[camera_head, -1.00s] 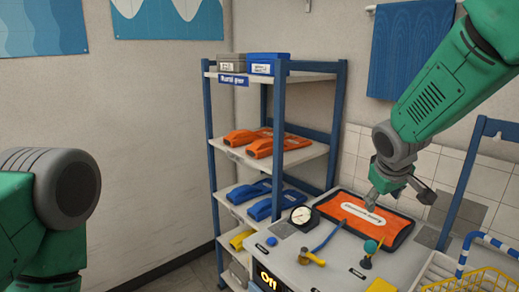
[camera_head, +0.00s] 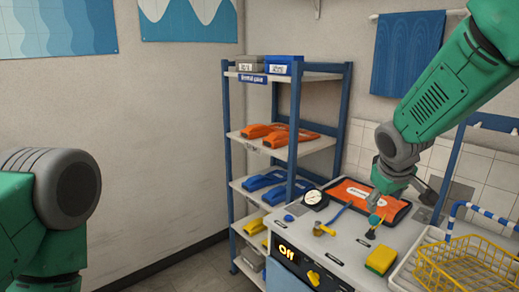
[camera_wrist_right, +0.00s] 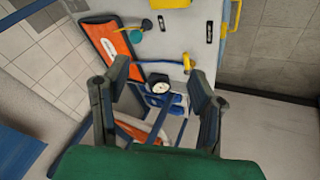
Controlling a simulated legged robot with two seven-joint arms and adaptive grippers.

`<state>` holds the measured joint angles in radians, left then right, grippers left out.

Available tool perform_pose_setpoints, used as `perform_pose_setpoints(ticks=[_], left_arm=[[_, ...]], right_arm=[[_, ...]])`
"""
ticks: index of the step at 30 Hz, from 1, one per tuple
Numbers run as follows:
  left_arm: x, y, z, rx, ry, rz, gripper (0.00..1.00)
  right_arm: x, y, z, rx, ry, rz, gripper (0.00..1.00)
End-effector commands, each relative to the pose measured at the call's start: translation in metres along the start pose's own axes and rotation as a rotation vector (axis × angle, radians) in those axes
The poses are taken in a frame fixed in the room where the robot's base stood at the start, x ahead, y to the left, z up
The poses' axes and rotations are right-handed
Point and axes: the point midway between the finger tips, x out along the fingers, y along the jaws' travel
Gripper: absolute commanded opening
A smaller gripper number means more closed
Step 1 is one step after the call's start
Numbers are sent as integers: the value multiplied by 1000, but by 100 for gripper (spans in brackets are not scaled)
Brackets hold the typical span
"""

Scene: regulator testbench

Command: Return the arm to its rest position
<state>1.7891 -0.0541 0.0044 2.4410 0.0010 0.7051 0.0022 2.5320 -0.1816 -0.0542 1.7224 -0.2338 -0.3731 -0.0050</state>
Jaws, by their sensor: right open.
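My right arm comes in from the upper right in the head view, with its gripper (camera_head: 378,205) in front of the orange case on the testbench. In the right wrist view the right gripper (camera_wrist_right: 160,92) has its fingers wide apart with nothing between them. The testbench (camera_head: 335,250) is white and carries a round gauge (camera_head: 313,197), a yellow valve handle (camera_head: 323,230) and a teal-topped knob (camera_head: 374,220). My left arm shows as a green and grey link at the left of the head view; its gripper is out of the frame.
A blue-framed shelf (camera_head: 225,150) with orange and blue items stands left of the bench. A yellow sponge (camera_head: 380,260) and a yellow wire basket (camera_head: 468,268) are at the bench's right. The orange case (camera_head: 352,192) lies at the back. Open floor lies left of the shelf.

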Motion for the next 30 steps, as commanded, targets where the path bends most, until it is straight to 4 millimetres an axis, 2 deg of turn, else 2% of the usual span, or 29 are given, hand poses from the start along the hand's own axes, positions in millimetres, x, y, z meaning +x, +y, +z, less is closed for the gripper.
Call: perform_pose_setpoints(ticks=[10, 17, 20, 23, 26, 27, 29, 30], left_arm=[[11, 0, 0, 1, 1, 0, 0], [22, 0, 1, 1, 1, 0, 0], [30, 0, 1, 1, 0, 0, 0], [40, 0, 2, 0, 0, 0, 0], [53, 1, 3, 0, 0, 0, 0], [58, 1, 3, 0, 0, 0, 0], [66, 1, 4, 0, 0, 0, 0], [71, 1, 4, 1, 0, 0, 0]], right_arm=[[49, -32, 38, 8, -33, -52, 52], [95, -66, 91, 26, -66, -109, 52], [122, -86, 124, 42, -90, -142, 52], [153, -113, 172, 63, -125, -182, 52], [184, -146, 236, 97, -168, -225, 52], [193, -158, 263, 113, -188, -240, 52], [204, -177, 304, 135, -217, -259, 52], [209, -189, 332, 152, -237, -270, 52]])
